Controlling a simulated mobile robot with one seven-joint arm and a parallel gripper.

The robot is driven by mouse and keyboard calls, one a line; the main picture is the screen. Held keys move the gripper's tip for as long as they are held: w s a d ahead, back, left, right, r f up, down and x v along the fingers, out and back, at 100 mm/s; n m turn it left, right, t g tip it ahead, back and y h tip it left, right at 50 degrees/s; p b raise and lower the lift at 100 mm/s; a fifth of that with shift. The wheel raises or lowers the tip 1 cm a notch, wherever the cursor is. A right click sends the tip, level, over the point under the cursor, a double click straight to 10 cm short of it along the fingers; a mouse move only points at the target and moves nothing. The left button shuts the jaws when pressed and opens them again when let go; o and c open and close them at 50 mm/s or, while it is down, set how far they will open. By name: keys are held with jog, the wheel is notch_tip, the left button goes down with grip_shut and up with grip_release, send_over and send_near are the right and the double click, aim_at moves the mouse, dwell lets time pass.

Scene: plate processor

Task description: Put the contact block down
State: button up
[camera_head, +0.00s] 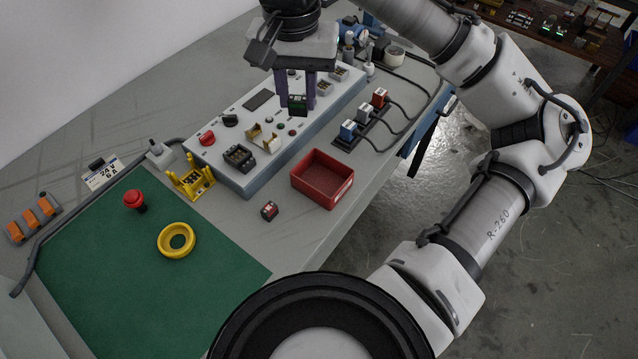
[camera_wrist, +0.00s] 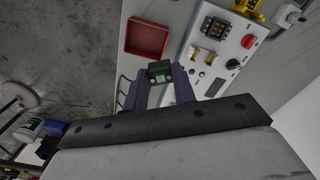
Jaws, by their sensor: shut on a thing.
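My gripper (camera_head: 297,96) is shut on a small dark green contact block (camera_head: 297,106) and holds it over the light grey control panel box (camera_head: 225,170). In the wrist view, the block (camera_wrist: 160,67) sits between the purple fingertips, with white letters on its face. I cannot tell how high it is above the panel. A dark and red block (camera_head: 269,211) lies loose on the bench, in front of the panel box.
A red open tray (camera_head: 323,178) stands by the bench's front edge; it looks empty. Blue and red plugs with cables (camera_head: 365,118) lie right of the panel. A yellow ring (camera_head: 177,240) and red mushroom button (camera_head: 134,199) are on the green mat (camera_head: 110,270). A yellow bracket (camera_head: 190,182) stands left of the panel.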

jog(key=d+m, duration=0.1)
jog(key=d, duration=0.3)
jog(key=p, duration=0.1)
send_over(322, 185)
notch_tip(322, 185, down, 16)
jog(key=shift+r, duration=0.25)
jog(key=shift+f, duration=2.2)
jog(key=shift+f, duration=0.15)
jog(key=o, duration=0.9)
jog(key=shift+o, duration=0.2)
notch_tip(322, 185, up, 12)
jog(key=b, duration=0.1)
jog(key=shift+r, duration=0.2)
